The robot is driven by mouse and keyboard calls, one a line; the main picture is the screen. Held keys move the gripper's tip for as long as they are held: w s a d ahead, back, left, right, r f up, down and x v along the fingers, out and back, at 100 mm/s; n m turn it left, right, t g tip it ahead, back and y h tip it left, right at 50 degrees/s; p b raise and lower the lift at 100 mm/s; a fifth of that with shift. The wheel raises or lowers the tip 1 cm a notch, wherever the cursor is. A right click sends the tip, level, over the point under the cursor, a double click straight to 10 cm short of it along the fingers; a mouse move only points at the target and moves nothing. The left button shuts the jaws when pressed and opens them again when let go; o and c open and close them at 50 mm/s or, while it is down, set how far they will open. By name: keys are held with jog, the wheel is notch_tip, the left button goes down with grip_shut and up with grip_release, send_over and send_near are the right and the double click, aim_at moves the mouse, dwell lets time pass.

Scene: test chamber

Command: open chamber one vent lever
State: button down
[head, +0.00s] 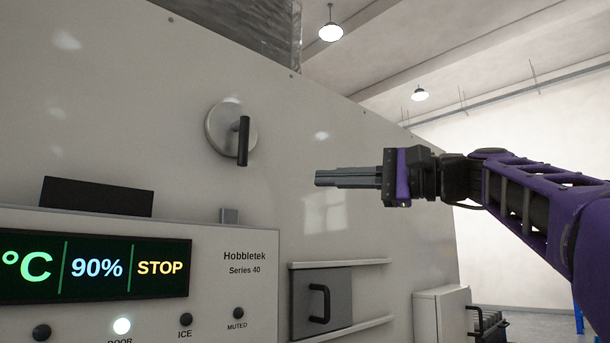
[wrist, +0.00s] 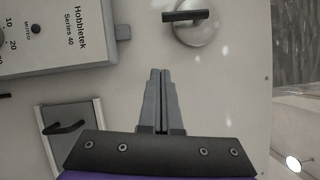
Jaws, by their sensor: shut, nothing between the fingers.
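The vent lever is a black bar handle (head: 243,141) on a round metal disc (head: 215,128) on the chamber's pale front wall. The bar stands about upright in the head view. In the wrist view the bar (wrist: 185,16) and disc (wrist: 198,34) are at the top, right of centre. My gripper (head: 317,178) is shut and empty, right of the lever and a little lower, apart from it. In the wrist view its fingertips (wrist: 160,72) are together, below the disc in the picture.
A Hobbletek Series 40 control panel (head: 255,288) juts out at lower left, with a lit display (head: 95,268) and knobs. A grey sliding door with a black handle (head: 320,304) is below my gripper. A pale cabinet (head: 440,312) stands lower right. The wall around the lever is clear.

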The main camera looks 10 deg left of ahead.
jog(key=s+a+r+p, duration=0.1)
jog(key=a, duration=0.9)
jog(key=shift+a+r, duration=0.25)
jog(key=shift+a, duration=0.05)
jog(key=shift+s+f, duration=0.1)
jog(key=shift+s+a+m, duration=0.15)
jog(key=shift+m, duration=0.25)
